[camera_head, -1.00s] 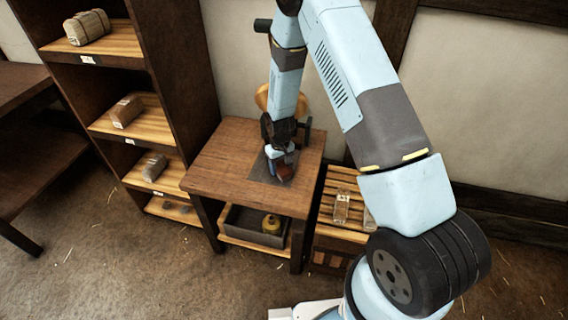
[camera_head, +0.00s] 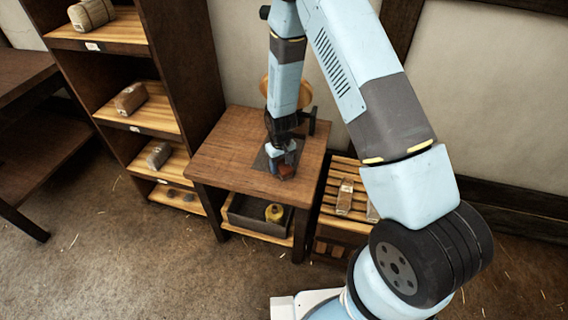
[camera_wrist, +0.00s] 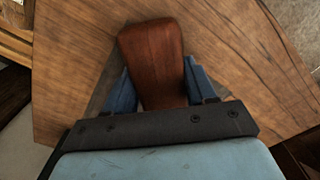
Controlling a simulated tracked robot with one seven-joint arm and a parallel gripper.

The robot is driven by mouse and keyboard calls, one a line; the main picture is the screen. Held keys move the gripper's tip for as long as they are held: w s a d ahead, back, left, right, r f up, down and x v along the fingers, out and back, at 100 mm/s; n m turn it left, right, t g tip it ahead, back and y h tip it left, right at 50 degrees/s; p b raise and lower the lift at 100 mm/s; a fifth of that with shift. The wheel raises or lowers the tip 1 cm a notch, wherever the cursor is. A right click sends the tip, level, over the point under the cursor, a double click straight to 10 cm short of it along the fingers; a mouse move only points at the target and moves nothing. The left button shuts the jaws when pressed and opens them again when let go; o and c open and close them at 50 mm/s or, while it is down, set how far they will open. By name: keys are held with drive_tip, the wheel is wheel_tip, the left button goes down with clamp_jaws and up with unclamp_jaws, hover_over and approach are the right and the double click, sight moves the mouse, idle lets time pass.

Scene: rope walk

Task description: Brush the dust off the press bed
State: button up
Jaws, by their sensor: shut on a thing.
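My gripper (camera_head: 283,163) is shut on a reddish-brown wooden brush (camera_head: 286,171), low over the table top. In the wrist view the brush's smooth back (camera_wrist: 152,55) sits between my two blue fingers; its bristles are hidden. The dark grey plate that looks like the press bed (camera_head: 261,160) lies on the wooden table. The brush is at its front right part, but I cannot tell whether it touches the plate. My gripper and the brush cover much of the plate, and no dust can be made out.
The wooden table (camera_head: 225,150) has a lower shelf with a grey tray (camera_head: 250,218) and a yellow object (camera_head: 274,212). A tan round object (camera_head: 305,92) is behind my arm. A shelf unit (camera_head: 185,60) stands left, a slatted rack (camera_head: 335,205) right.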

drive_tip(key=shift+r, duration=3)
drive_tip(key=shift+r, duration=0.1)
drive_tip(key=shift+r, duration=1.4)
